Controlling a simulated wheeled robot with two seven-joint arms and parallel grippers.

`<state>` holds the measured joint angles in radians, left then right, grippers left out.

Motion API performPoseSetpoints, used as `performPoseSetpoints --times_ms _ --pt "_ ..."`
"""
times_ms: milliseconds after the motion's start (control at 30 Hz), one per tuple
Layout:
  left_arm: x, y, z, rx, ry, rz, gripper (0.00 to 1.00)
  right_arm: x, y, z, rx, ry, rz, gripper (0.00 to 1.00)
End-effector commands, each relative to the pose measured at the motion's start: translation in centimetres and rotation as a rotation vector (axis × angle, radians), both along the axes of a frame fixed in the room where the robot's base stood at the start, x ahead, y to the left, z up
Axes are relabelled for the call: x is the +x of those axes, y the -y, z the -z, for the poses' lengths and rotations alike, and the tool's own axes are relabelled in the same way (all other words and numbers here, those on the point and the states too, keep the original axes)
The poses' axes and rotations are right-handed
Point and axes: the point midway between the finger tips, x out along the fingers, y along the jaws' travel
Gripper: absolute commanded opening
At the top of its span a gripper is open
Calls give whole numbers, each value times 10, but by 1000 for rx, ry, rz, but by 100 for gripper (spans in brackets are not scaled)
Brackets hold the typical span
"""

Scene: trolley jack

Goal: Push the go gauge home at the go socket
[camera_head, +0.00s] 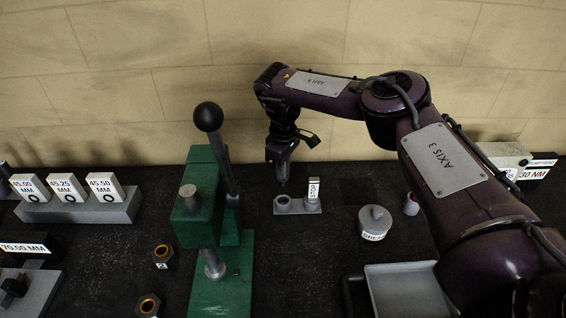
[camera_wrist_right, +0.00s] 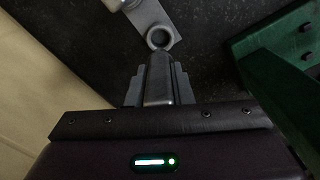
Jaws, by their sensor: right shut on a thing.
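The socket plate (camera_head: 298,209) is a small grey plate lying on the dark bench behind the middle. At its left end is a round ring socket (camera_head: 283,203), which also shows in the right wrist view (camera_wrist_right: 160,38) with its dark bore open. A small upright labelled block (camera_head: 313,189) stands at the plate's right end. My right gripper (camera_head: 283,177) points down just behind and above the ring. In the wrist view it is shut on a grey bar-like gauge (camera_wrist_right: 158,78), whose far end appears close to the ring. I cannot tell its height above the ring. My left gripper is not in view.
A green press (camera_head: 205,200) with a black-knobbed lever stands left of the plate. A round lidded grey pot (camera_head: 375,222) and a grey tray (camera_head: 405,290) are to the right. Labelled blocks (camera_head: 67,187) stand far left. Two dark nuts (camera_head: 163,256) lie in front.

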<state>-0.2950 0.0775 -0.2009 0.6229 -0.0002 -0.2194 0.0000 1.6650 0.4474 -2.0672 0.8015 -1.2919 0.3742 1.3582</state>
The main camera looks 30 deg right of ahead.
Motion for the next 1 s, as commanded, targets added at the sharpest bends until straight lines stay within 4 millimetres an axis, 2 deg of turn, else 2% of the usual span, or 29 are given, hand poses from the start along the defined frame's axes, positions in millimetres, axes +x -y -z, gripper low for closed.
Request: performPoseSetpoints --times_ms 467,1000 --pt "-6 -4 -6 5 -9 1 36 -1 0 -2 3 1 1 0" --pt "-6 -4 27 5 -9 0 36 -1 0 50 2 1 1 0"
